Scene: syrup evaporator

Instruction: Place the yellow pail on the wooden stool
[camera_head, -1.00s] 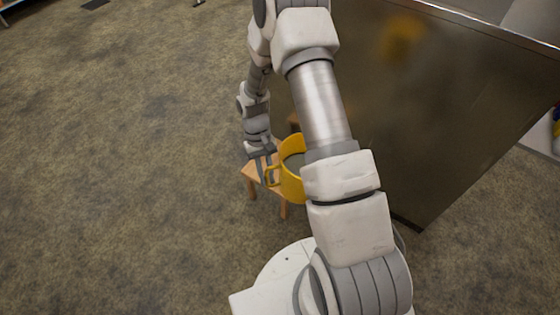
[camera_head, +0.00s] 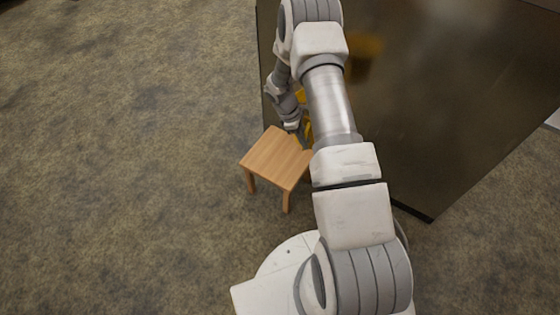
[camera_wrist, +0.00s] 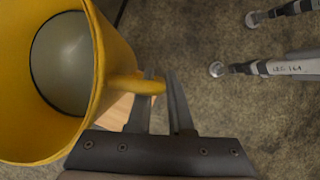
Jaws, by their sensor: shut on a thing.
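The yellow pail (camera_wrist: 105,60) shows large at the left of the wrist view, its round opening facing the camera. My gripper (camera_wrist: 158,78) is shut on the pail's side handle. In the head view my arm hides most of the pail (camera_head: 308,130), and my gripper (camera_head: 295,127) is near the stool's far right corner. The wooden stool (camera_head: 270,155) stands upright on the floor with most of its top bare. A bit of it (camera_wrist: 115,108) shows behind the pail in the wrist view. I cannot tell whether the pail touches the stool.
A large dark metal evaporator side (camera_head: 430,110) rises close to the right of the stool and arm. Carpeted floor (camera_head: 130,150) lies open to the left. Metal legs with round feet (camera_wrist: 216,69) stand on the floor in the wrist view.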

